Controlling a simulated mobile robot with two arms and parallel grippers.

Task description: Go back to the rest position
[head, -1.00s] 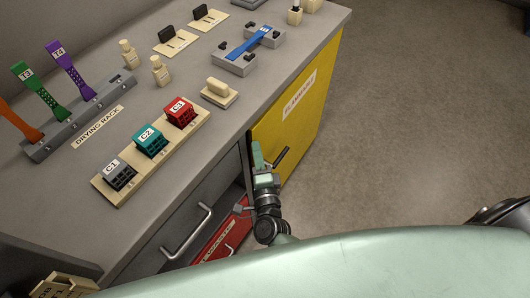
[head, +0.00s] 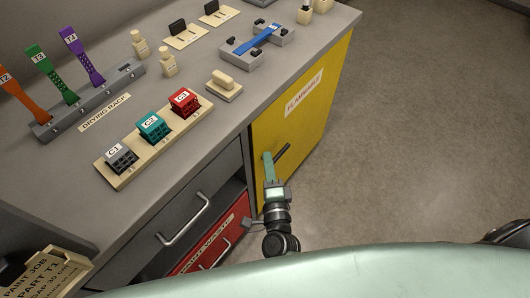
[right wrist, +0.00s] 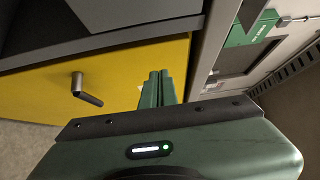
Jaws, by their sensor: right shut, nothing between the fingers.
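My right gripper (head: 267,156) hangs beside the bench, in front of the yellow cabinet door (head: 318,84) marked FLAMMABLE. It is shut and empty. In the right wrist view its two green fingers (right wrist: 158,80) lie side by side against the yellow background. The door's dark handle (head: 282,154) shows just right of the fingertips in the head view and left of them in the right wrist view (right wrist: 85,90). I cannot tell if the gripper touches the door. My left gripper is not in view.
A grey drawer with a handle (head: 183,220) and a red front (head: 215,240) are left of my right arm. The bench top holds a rack (head: 95,97) with coloured specimens, a tray (head: 118,178) with three lattice cubes, and a blue specimen (head: 256,40) on grey blocks. The floor at right is clear.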

